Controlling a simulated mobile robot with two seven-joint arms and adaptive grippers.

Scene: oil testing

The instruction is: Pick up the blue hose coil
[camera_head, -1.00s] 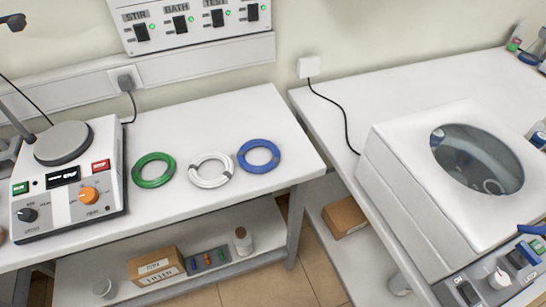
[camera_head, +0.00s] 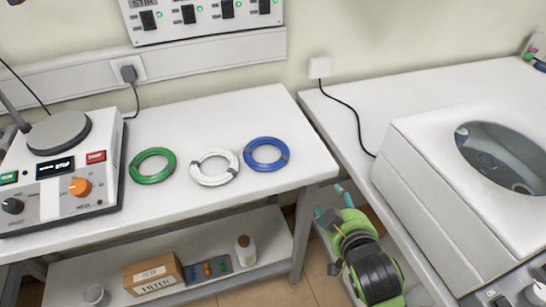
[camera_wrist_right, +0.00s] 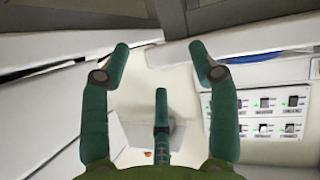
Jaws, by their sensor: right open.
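The blue hose coil (camera_head: 266,154) lies flat on the white table, the rightmost of a row of three coils. The white coil (camera_head: 214,166) is beside it on the left, and the green coil (camera_head: 152,166) is farther left. My right gripper (camera_head: 332,205) is at the gap between the two tables, to the right of and nearer than the blue coil, apart from it. In the right wrist view its teal fingers (camera_wrist_right: 160,75) are spread open with nothing between them. My left gripper is not in view.
A hotplate stirrer (camera_head: 62,175) stands at the left of the table. A large white machine with a round window (camera_head: 475,165) stands on the right table. A shelf below holds a cardboard box (camera_head: 153,276) and a white bottle (camera_head: 245,251). A black cable (camera_head: 349,125) hangs from the wall.

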